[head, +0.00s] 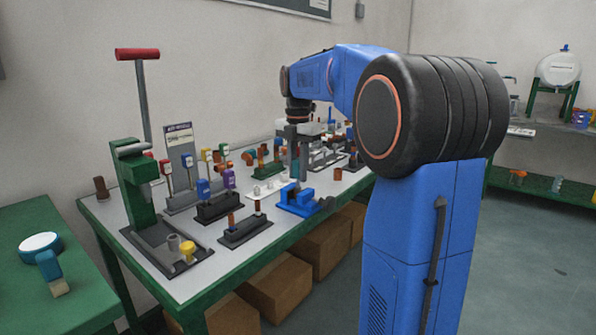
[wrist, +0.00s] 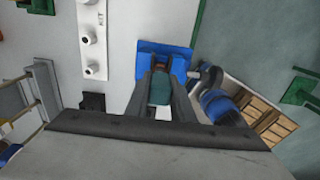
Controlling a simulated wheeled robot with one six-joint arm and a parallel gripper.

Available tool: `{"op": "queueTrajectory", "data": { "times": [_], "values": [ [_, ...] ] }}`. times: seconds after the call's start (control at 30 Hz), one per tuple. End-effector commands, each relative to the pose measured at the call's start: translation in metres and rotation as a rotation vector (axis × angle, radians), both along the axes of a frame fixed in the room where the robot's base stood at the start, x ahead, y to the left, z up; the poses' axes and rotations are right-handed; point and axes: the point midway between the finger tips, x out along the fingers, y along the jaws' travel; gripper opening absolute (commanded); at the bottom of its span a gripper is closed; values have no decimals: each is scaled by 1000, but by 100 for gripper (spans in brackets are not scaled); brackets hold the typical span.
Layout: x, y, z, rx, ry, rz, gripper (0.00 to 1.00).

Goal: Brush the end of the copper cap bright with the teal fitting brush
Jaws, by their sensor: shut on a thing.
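My gripper (head: 296,165) points down over the table and is shut on the teal fitting brush (wrist: 160,90). Only part of the brush shows between the fingers, and its lower end is hard to make out. Directly below is a blue vise (head: 297,198), also in the wrist view (wrist: 181,64). A brown, copper-coloured piece, probably the copper cap (wrist: 159,67), shows at the vise just beyond the fingertips. The fingers hide much of it, and I cannot tell whether the brush touches it or whether its end is bright.
A strip with white pegs (wrist: 92,40) lies left of the vise. A black block with copper pieces (head: 245,232) and a green press (head: 140,190) stand further left. A side table (head: 85,300) holds a blue-handled brush (head: 50,270). The table is crowded with holders.

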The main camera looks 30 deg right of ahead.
Motion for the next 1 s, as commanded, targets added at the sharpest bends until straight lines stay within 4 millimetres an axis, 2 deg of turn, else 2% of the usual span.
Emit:
{"op": "queueTrajectory", "data": {
  "times": [0.27,1.0],
  "values": [
    [0,0,2,1,1,-2,5],
    [0,0,46,0,0,-2,5]
  ]
}}
